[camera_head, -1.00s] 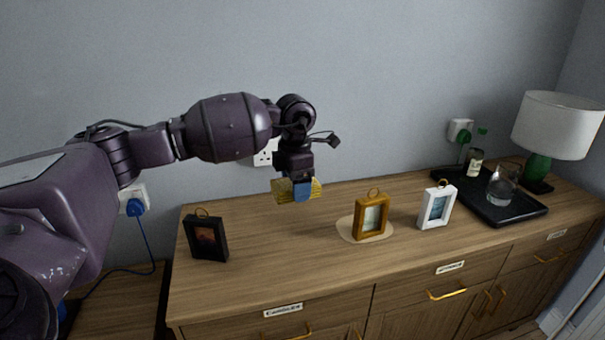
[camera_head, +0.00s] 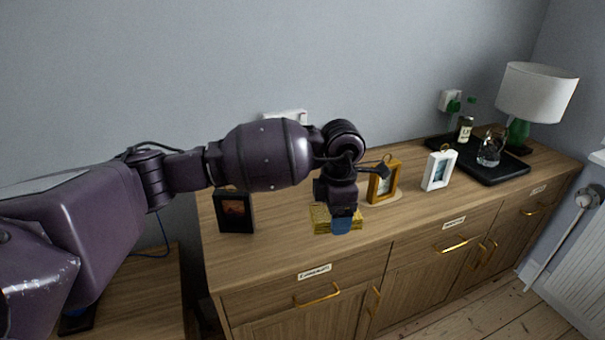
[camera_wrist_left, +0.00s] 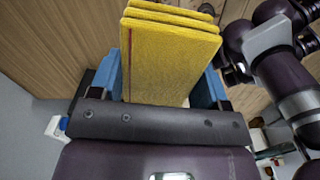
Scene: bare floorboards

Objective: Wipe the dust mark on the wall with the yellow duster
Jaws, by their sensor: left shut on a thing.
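The yellow duster (camera_head: 322,219) is a layered block held in my left gripper (camera_head: 341,224), in front of the gold picture frame. It shows over the sideboard top near the front edge; its height above the wood is unclear. In the left wrist view the duster (camera_wrist_left: 170,52) sits between the two blue fingers, which are shut on it. The grey wall (camera_head: 150,60) fills the back of the head view. I cannot make out a dust mark on it; my left arm covers part of the wall. My right gripper is not in view.
On the wooden sideboard (camera_head: 285,247) stand a black frame (camera_head: 236,212), a gold frame (camera_head: 384,182) and a white frame (camera_head: 439,170). A black tray (camera_head: 500,172) with a glass and bottle, and a lamp (camera_head: 537,92), are at right. A white radiator (camera_head: 580,235) stands front right.

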